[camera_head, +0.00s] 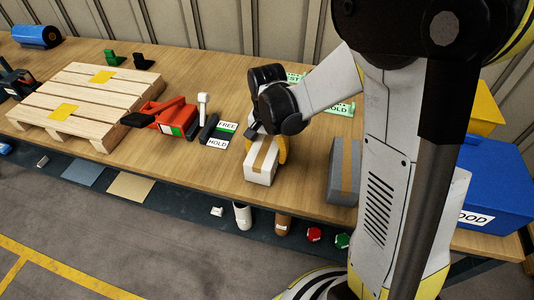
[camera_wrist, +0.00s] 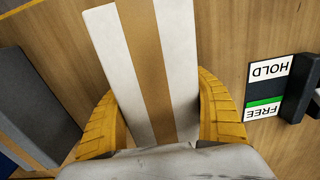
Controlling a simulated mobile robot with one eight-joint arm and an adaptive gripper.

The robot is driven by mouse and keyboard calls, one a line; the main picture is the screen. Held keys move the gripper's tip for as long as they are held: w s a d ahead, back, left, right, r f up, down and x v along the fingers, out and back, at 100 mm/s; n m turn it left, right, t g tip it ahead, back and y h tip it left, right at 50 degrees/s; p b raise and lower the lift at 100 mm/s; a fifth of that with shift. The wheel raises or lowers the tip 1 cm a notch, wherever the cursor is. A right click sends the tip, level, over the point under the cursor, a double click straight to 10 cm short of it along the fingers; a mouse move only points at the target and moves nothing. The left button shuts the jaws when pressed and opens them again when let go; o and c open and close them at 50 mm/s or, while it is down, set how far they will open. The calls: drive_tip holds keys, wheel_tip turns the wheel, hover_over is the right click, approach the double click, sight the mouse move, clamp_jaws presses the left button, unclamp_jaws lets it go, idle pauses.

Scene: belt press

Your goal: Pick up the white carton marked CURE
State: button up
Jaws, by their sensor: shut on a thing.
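The white carton (camera_head: 260,168) has a brown tape strip along its top and is at the front part of the wooden bench. No CURE marking shows on its visible faces. My gripper (camera_wrist: 158,118) has its yellow ribbed fingers on both sides of the carton (camera_wrist: 178,50), touching it; it is shut on the carton. In the head view a yellow finger shows at the carton's right, and my wrist hides its far end. I cannot tell whether the carton rests on the bench or is just above it.
A grey taped box (camera_head: 343,170) stands to the right, near a blue bin (camera_head: 495,178). Left of the carton are the FREE/HOLD panel (camera_head: 218,134), a red tool (camera_head: 172,117) and a wooden pallet (camera_head: 85,100). Bare bench separates the carton from the grey box.

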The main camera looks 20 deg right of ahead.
sight(267, 143)
wheel_tip(267, 143, up, 4)
drive_tip(key=shift+r+p, duration=0.1)
drive_tip(key=shift+p, duration=0.95)
drive_tip(key=s+d+r+p, duration=0.3)
drive_tip(key=d+r, duration=0.3)
drive_tip(key=d, duration=0.5)
drive_tip(key=shift+s+r+p, duration=0.15)
drive_tip(key=shift+p, duration=0.15)
